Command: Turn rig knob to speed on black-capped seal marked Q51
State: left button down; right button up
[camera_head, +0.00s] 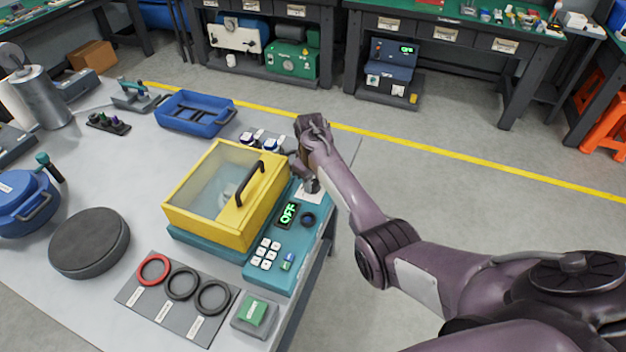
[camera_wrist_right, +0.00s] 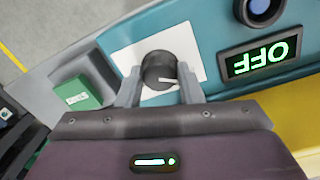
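The rig knob (camera_wrist_right: 159,71) is dark and round with a white pointer line, on a white plate (camera_wrist_right: 127,57). In the right wrist view my right gripper (camera_wrist_right: 160,82) has one finger on each side of the knob, close against it. In the head view my right gripper (camera_head: 308,172) is over the rig's far right end and hides the knob. The rig (camera_head: 275,273) is teal with a yellow clear-topped cover (camera_head: 207,228). Its display (camera_head: 288,214) reads OFF; it also shows upside down in the right wrist view (camera_wrist_right: 258,61). No Q51 marking is readable. My left gripper is not in view.
A grey mat (camera_head: 208,330) holds a red ring (camera_head: 153,270) and two black rings with labels. A green-topped box (camera_head: 251,313) sits beside it. Another green block (camera_wrist_right: 85,92) is near my right gripper. A blue tray (camera_head: 194,112) stands behind the rig.

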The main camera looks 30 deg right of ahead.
jog(key=c, duration=0.4)
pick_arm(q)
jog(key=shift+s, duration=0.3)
pick_arm(e)
jog(key=shift+o, duration=0.2)
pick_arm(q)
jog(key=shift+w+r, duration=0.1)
pick_arm(e)
jog(key=shift+r, duration=0.1)
jog(key=shift+r+m+p, duration=0.1)
jog(key=shift+m+p, duration=0.5)
jog(key=shift+m, duration=0.4)
jog(key=m+p, duration=0.1)
jog(key=m, duration=0.3)
jog(key=shift+a, duration=0.1)
jog(key=m+p, duration=0.1)
jog(key=m, duration=0.4)
jog(key=shift+w, duration=0.1)
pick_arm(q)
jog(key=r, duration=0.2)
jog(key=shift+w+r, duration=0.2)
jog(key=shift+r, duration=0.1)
pick_arm(e)
jog(key=m, duration=0.4)
jog(key=shift+m+g, duration=0.3)
jog(key=shift+w, duration=0.1)
